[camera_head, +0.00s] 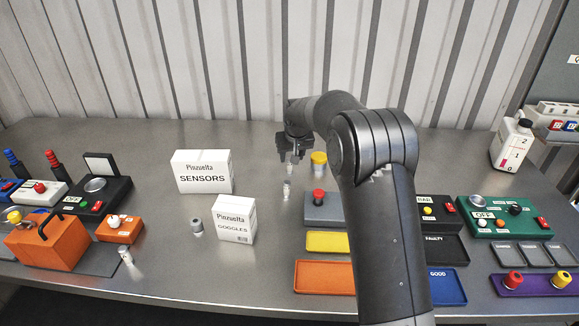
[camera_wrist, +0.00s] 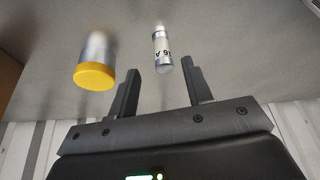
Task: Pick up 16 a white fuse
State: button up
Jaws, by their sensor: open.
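A small white cylindrical fuse (camera_wrist: 161,50) with silver ends and dark "16 A" lettering shows in the wrist view. It lies ahead of my gripper (camera_wrist: 160,72), in line with the gap between the fingers. The fingers are apart with nothing gripped between them. In the head view my gripper (camera_head: 292,157) hangs above the metal table, pointing down. A small pale piece, seemingly the fuse (camera_head: 287,186), shows just below it on the table.
A silver cylinder with a yellow cap (camera_wrist: 96,65) stands close beside the fuse; it shows in the head view (camera_head: 319,163). A grey box with a red button (camera_head: 322,208) is nearby. SENSORS (camera_head: 202,172) and GOGGLES (camera_head: 234,219) boxes stand left. A white bottle (camera_head: 510,145) stands far right.

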aim_at(289, 163)
jog(key=x, duration=0.5)
jog(key=shift+a+f, duration=0.15)
jog(key=shift+a, duration=0.15)
grip_shut()
